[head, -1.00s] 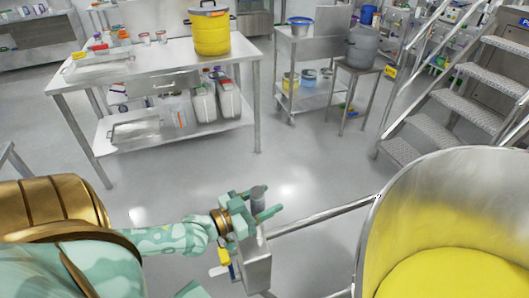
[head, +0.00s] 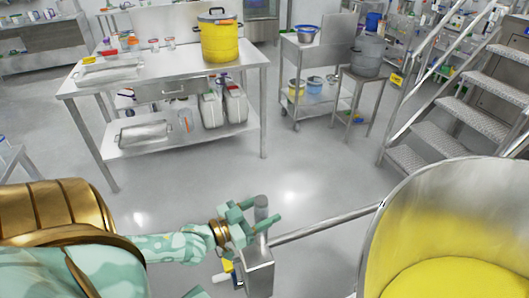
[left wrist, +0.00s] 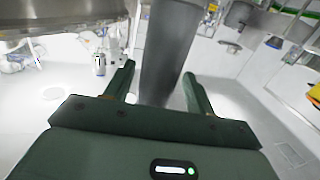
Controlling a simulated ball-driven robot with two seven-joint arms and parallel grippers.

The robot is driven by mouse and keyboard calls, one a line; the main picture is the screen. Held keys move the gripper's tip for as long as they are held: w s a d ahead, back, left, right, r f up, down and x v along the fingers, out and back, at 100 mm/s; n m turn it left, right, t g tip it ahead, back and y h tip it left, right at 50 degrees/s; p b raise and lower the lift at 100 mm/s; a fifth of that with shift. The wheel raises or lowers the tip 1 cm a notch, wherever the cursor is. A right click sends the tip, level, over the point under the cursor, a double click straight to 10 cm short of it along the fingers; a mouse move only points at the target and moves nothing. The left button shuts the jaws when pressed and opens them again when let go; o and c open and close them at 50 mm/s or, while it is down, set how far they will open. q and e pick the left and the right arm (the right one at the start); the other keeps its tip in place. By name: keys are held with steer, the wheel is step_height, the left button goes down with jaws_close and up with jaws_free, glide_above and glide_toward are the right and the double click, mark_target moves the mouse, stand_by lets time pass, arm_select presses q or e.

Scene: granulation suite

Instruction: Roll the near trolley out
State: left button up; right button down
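The near trolley shows as a large steel bowl (head: 420,190) with a yellow inside at the lower right, joined by a steel bar (head: 325,222) to a steel box (head: 258,268) with a short upright post (head: 261,207). My left gripper (head: 252,222) is at this post. In the left wrist view the post (left wrist: 168,50) stands between the two dark fingers of my left gripper (left wrist: 160,88). The fingers are apart, with a gap on the left; I cannot tell whether the right one touches. The trolley's wheels are hidden. My right gripper is not in view.
A steel table (head: 190,68) with a yellow drum (head: 220,40) stands beyond. A steel cart (head: 290,75), a stool with a grey pot (head: 366,55) and metal stairs (head: 450,120) stand at the back right. The floor (head: 290,165) between them is clear.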

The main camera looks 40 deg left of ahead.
arm_select(q)
steer(key=shift+w+d+r, duration=0.1)
steer(key=p+v, duration=0.2)
steer(key=v, duration=1.4)
steer(key=shift+s, duration=0.25)
